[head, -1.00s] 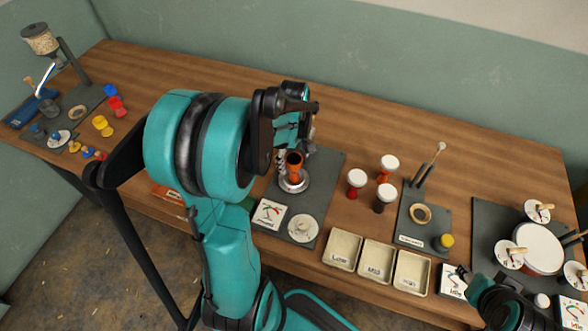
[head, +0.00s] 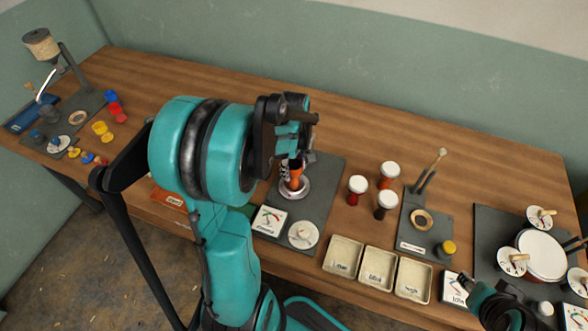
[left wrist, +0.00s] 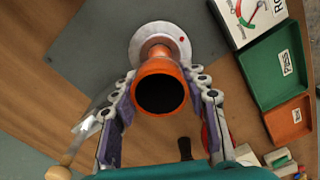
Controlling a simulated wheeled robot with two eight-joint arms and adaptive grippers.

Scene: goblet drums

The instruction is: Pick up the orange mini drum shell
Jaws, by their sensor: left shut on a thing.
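The orange mini drum shell (head: 295,180) is goblet-shaped and upright at the pale round stand (head: 303,190) on a dark grey mat. My left gripper (head: 291,168) is around it; the arm hides part of the grip in the head view. In the left wrist view the shell (left wrist: 161,68) shows its dark open mouth toward the camera, with the stand (left wrist: 178,32) beyond it. The left gripper's fingers (left wrist: 162,98) are shut on the shell from both sides. I cannot tell whether its foot touches the stand. My right arm shows at the lower right; its gripper's jaws are unclear.
Small white-topped drums (head: 358,185) stand right of the mat. Three cream trays (head: 343,256) line the front edge. A pale round piece (head: 303,235) and a gauge card (head: 269,220) lie at the mat's front. The table behind the mat is clear.

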